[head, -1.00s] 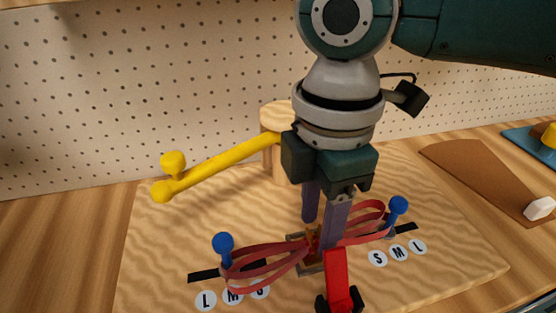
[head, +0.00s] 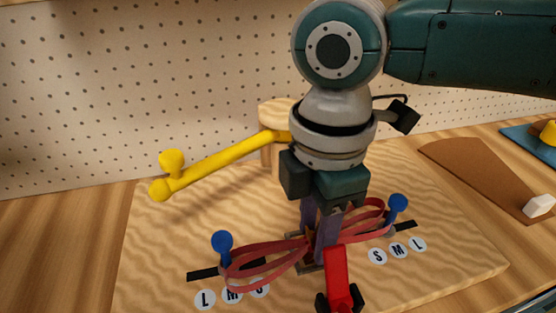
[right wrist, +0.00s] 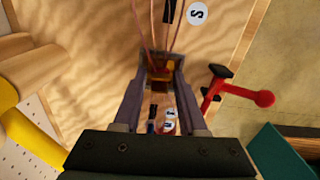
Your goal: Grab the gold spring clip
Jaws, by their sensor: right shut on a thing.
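The gold spring clip (right wrist: 163,66) shows as a small gold-orange piece between my right fingertips in the right wrist view. In the head view it is mostly hidden behind my fingers. My right gripper (head: 314,252) points down at the middle of the red ribbon bow, and its fingers (right wrist: 162,78) are shut on the clip. The red ribbon loops (head: 265,262) spread to both sides of the clip, around two blue-topped pegs (head: 222,242) (head: 398,203). My left gripper is not in view.
A red lever (head: 338,272) stands close in front of my right gripper. A yellow lever (head: 215,170) reaches left from a wooden post (head: 268,152) behind. The wooden board (head: 170,235) has open room at left. A brown mat (head: 475,175) lies at right.

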